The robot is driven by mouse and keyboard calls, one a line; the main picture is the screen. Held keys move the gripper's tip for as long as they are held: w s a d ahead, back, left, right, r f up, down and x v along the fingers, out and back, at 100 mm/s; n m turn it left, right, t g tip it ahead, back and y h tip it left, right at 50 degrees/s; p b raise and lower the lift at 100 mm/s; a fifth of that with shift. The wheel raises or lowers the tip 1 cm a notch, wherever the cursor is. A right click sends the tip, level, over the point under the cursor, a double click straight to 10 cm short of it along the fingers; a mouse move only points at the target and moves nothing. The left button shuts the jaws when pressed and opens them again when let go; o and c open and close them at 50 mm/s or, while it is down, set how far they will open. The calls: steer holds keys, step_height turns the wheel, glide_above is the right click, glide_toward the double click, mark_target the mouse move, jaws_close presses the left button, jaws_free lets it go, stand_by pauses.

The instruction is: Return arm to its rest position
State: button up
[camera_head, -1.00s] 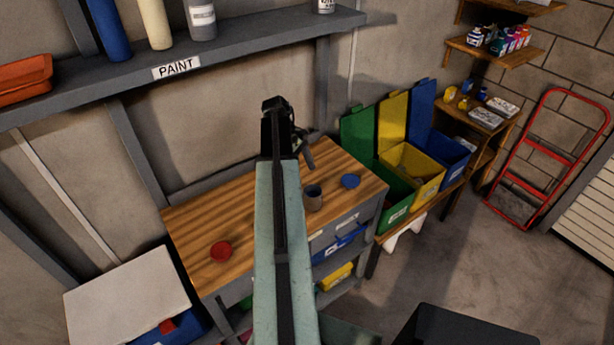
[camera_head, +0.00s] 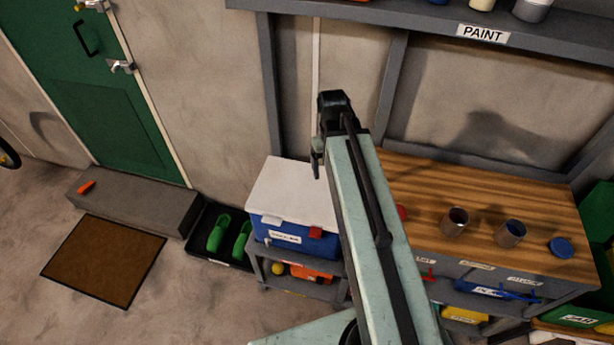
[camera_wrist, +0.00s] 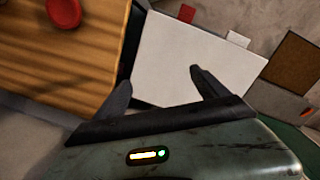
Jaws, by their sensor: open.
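My arm reaches up and forward in the head view, with my gripper (camera_head: 318,158) at its far end in front of the wall, over the white cooler lid as seen in the picture. In the wrist view my gripper (camera_wrist: 158,88) has its two dark fingers spread apart, with nothing between them but the view of the white lid (camera_wrist: 190,60) behind. The gripper looks empty and apart from the surfaces. In the head view only part of the gripper shows, as the wrist hides the rest.
The wooden workbench (camera_head: 430,195) at right holds two cans (camera_head: 455,221) (camera_head: 510,233), a blue lid (camera_head: 561,248) and a partly hidden red lid (camera_head: 402,212). The blue cooler (camera_head: 290,236) stands left of it. A paint shelf (camera_head: 400,14) hangs above. Floor is open around the brown mat (camera_head: 104,260).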

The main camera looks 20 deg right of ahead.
steer(key=a, duration=1.1)
steer(key=shift+s+a+t+y, duration=0.15)
steer(key=shift+s+t+y, duration=0.05)
steer(key=shift+t+y, duration=0.1)
steer(key=shift+f, duration=0.1)
